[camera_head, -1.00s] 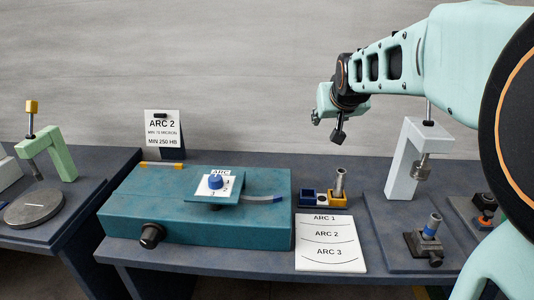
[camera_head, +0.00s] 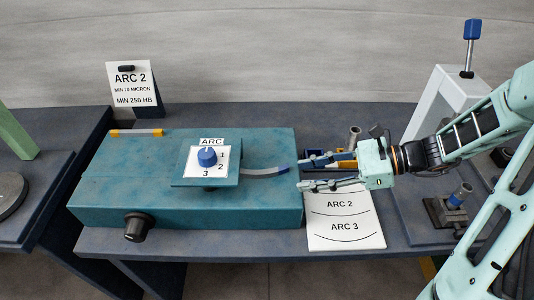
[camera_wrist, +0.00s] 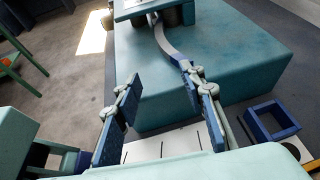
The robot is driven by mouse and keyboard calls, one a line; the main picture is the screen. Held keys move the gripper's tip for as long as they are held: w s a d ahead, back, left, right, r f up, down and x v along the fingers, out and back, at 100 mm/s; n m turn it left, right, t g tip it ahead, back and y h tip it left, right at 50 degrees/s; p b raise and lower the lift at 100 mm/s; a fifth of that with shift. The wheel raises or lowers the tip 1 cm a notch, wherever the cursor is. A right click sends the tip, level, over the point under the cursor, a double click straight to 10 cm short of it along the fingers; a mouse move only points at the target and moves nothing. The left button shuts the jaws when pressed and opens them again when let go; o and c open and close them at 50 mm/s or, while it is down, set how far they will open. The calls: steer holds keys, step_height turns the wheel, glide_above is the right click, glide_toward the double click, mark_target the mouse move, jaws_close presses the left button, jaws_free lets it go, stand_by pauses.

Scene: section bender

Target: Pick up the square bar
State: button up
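A curved grey bar with a blue end (camera_head: 268,171) sticks out to the right from under the dial plate of the teal bender (camera_head: 110,185). In the wrist view the bar (camera_wrist: 164,42) runs toward me, its blue end (camera_wrist: 184,65) close to the right finger's tip. My gripper (camera_head: 298,174) is open and empty, its fingers pointing left at the bar's end. In the wrist view my gripper (camera_wrist: 160,80) has its two fingers wide apart, with the bar end nearer the right one. I cannot tell whether they touch.
An arc template sheet (camera_head: 345,232) lies below my gripper. A blue square holder (camera_wrist: 271,122) stands to the right in the wrist view. A blue dial (camera_head: 207,157) tops the bender; an "ARC 2" sign (camera_head: 133,88) stands behind it. A white frame stand (camera_head: 437,98) is at the right.

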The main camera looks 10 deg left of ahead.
steer(key=r+m+y, duration=0.1)
steer(key=r, duration=0.1)
glide_toward(257, 168)
steer(key=shift+s+a+f, duration=0.15)
steer(key=shift+s+a, duration=0.1)
steer(key=shift+a, duration=0.2)
steer(key=shift+s+a+f, duration=0.2)
steer(key=shift+s+a, duration=0.1)
steer(key=shift+a, duration=0.2)
steer(key=x, duration=0.5)
steer(key=shift+w+a+f, duration=0.1)
steer(key=shift+w+a, duration=0.2)
steer(key=shift+w, duration=0.05)
steer(key=shift+t, duration=0.4)
jaws_close()
steer(key=shift+w, duration=0.1)
